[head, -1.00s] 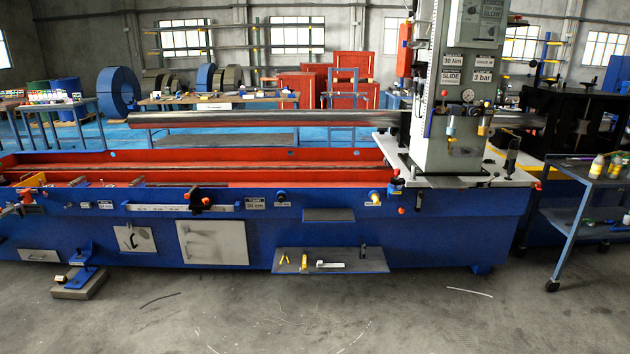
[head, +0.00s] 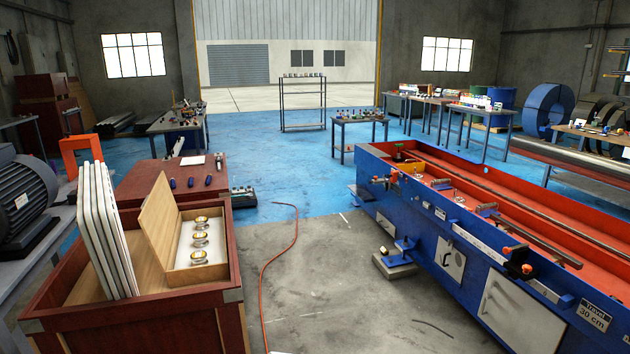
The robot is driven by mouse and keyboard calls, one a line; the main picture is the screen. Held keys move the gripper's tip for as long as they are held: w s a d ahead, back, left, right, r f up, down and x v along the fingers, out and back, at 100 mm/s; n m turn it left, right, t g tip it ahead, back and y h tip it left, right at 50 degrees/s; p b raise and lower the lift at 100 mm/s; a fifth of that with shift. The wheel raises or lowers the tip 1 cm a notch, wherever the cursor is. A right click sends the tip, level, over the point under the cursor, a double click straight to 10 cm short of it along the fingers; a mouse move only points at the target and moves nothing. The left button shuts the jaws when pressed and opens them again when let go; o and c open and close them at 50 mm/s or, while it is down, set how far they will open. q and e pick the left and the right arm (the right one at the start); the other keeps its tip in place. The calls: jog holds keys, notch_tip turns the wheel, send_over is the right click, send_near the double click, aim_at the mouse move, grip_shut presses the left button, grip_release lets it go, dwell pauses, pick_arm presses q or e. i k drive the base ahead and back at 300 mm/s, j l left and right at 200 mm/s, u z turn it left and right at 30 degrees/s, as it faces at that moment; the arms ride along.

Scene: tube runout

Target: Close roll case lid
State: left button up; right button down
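A wooden roll case (head: 217,266) sits at the left of the head view, in or on a large red-brown crate (head: 170,326). Its lid (head: 156,223) stands open, tilted up on the case's left side. Several ring-shaped metal rolls (head: 200,239) lie in a row on the case's pale inside. Neither of my grippers shows in the head view.
White panels (head: 104,230) stand upright just left of the lid. A grey motor (head: 22,203) is further left. An orange cable (head: 280,255) lies on the floor right of the crate. A long blue machine (head: 440,235) fills the right; floor between is mostly clear.

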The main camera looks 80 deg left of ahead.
aim_at(158, 219)
jog(key=u, duration=2)
